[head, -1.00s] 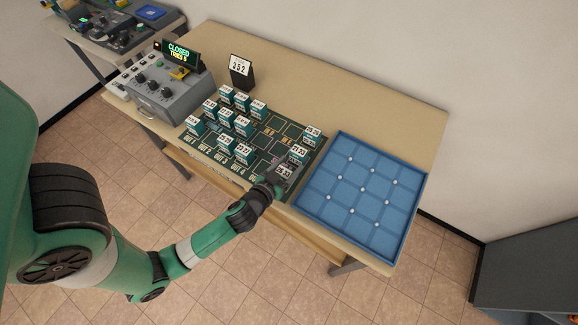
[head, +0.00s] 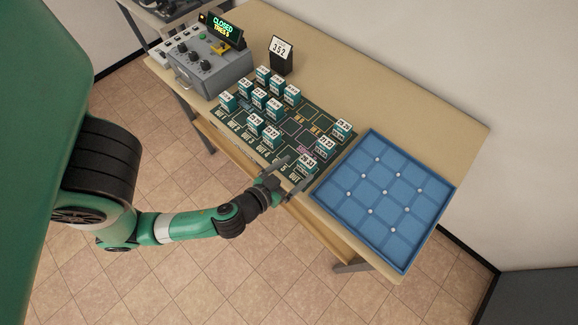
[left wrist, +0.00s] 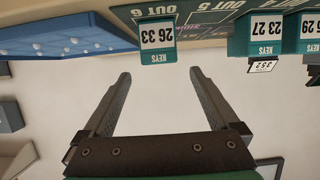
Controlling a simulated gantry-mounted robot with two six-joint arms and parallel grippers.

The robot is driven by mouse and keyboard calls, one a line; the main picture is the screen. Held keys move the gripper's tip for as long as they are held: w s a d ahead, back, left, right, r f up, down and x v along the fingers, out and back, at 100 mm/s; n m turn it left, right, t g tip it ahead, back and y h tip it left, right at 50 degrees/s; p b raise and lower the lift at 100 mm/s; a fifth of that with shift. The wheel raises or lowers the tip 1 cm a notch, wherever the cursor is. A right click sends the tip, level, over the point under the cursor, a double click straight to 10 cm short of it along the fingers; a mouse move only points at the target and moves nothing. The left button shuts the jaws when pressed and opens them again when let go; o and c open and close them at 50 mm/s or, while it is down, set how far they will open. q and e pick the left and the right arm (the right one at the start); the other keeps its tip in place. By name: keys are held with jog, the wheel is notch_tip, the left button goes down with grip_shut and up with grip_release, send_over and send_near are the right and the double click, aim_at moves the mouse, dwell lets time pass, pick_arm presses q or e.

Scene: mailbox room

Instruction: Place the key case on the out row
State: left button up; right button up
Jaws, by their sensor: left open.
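Several teal key cases with white number labels stand on a dark board (head: 290,126) whose front edge carries OUT labels. The key case marked 26 33 (head: 307,166) stands at the board's near right end, by the last OUT label. It also shows upside down in the left wrist view (left wrist: 157,42), beyond the fingertips and roughly between them. My left gripper (head: 297,172) is open and empty at the board's front edge, its fingers pointing toward that case. The open fingers also show in the left wrist view (left wrist: 160,76), apart from the case. My right gripper is not in view.
A blue compartmented tray (head: 384,198) lies right of the board. A grey console (head: 208,66) with a CLOSED display (head: 222,27) stands at the left. A number sign reading 352 (head: 281,54) stands behind the board. The table's back right (head: 410,108) is clear.

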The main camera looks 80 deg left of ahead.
pick_arm(q)
jog(key=shift+p+v, duration=0.8)
jog(key=shift+v, duration=0.2)
jog(key=shift+s+d+r, duration=0.15)
jog(key=shift+s+d, duration=0.05)
jog(key=shift+s, duration=0.05)
